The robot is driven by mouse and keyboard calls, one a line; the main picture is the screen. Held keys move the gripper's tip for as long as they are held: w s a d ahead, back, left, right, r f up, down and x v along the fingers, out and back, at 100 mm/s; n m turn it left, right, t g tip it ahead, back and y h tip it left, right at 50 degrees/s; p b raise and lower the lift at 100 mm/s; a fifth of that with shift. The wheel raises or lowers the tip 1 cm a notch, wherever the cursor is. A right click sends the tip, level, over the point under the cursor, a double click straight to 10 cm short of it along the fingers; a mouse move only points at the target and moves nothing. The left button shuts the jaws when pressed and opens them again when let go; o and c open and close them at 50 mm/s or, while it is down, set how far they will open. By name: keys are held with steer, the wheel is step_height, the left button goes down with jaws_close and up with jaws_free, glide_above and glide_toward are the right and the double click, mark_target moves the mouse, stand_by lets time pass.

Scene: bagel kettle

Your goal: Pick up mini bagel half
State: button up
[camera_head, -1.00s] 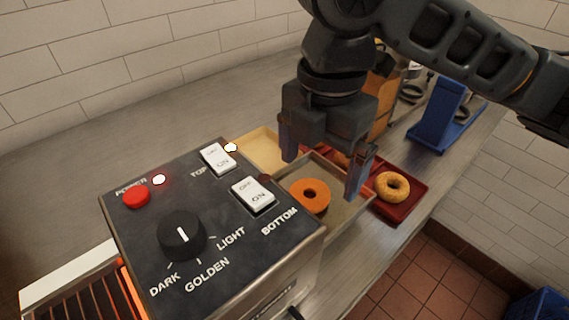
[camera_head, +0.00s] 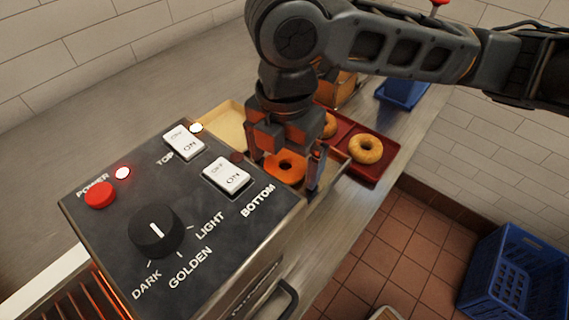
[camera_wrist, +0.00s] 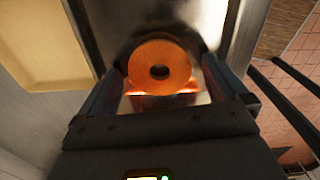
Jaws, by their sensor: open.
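The mini bagel half (camera_head: 286,168) is an orange ring lying in a metal tray behind the toaster's control box. In the wrist view, the mini bagel half (camera_wrist: 159,66) lies just beyond and between my fingers, with its dark centre hole showing. My gripper (camera_head: 285,172) is open and low over the tray, one finger on each side of the bagel half. In the wrist view my gripper (camera_wrist: 165,85) has both fingers apart, with a gap to the bagel half on each side. Whether the fingertips are level with it I cannot tell.
The toaster (camera_head: 180,210) with dial and switches stands close in front. A red tray (camera_head: 385,165) beside the metal tray holds a bagel (camera_head: 366,149) and another partly hidden one. A cream tray (camera_head: 222,124) is on the left. A blue crate (camera_head: 515,275) stands on the floor.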

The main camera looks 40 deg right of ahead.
steer(key=c, duration=1.1)
steer(key=shift+r, duration=0.15)
steer(key=shift+c, duration=0.2)
step_height(320, 180, up, 4)
steer(key=s+d+r+b, duration=0.1)
steer(key=s+d+r, duration=0.5)
steer(key=s, duration=0.3)
steer(key=shift+d+r, duration=0.35)
steer(key=shift+d, duration=0.45)
steer(key=shift+w, duration=0.15)
